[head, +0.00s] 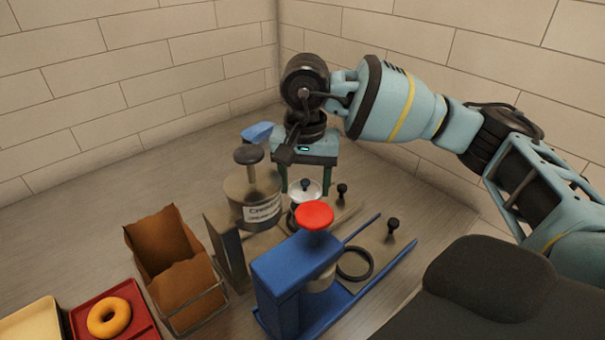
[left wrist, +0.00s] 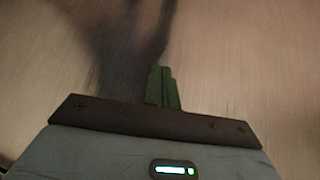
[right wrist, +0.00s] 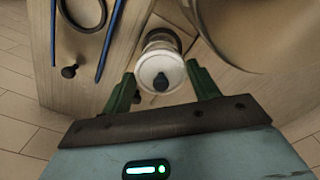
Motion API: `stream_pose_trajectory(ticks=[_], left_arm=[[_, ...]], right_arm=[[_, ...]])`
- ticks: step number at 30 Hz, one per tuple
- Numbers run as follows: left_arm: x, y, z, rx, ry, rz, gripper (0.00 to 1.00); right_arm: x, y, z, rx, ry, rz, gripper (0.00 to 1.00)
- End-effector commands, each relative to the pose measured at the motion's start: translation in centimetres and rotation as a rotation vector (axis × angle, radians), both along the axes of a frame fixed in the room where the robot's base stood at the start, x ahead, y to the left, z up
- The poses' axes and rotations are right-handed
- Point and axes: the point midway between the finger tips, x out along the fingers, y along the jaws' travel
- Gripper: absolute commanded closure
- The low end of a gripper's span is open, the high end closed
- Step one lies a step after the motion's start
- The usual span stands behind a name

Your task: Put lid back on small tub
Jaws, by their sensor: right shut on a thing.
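The small pale round lid (head: 312,194) with a dark knob is between the green fingers of my right gripper (head: 305,188) in the head view. In the right wrist view, my right gripper (right wrist: 163,86) is shut on the lid (right wrist: 176,73), one finger on each side. I cannot tell whether lid and tub touch. My left gripper (left wrist: 163,88) shows only in the left wrist view, fingers together and empty over a blurred surface.
A larger canister (head: 238,192) with a dark knob stands close left of the right gripper. A blue stand (head: 283,275) with a red-topped knob (head: 314,215) is in front. Dark pegs (head: 393,223) are at right. A brown box (head: 160,242) and a bagel tray (head: 140,312) are at left.

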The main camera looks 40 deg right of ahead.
Motion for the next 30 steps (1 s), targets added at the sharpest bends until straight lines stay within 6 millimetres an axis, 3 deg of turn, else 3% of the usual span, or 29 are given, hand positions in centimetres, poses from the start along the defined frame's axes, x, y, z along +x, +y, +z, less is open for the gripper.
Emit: stream_pose_trajectory(ticks=[9,30], left_arm=[[-0.5,-0.1,-1.4,-0.002,0.019,0.000,1.00],[-0.8,-0.2,-1.5,-0.004,0.024,0.002,1.00]], right_arm=[[0.0,0.0,-2.6,0.000,0.003,-0.001,0.60],[0.0,0.0,-2.8,0.001,0.001,0.000,0.60]])
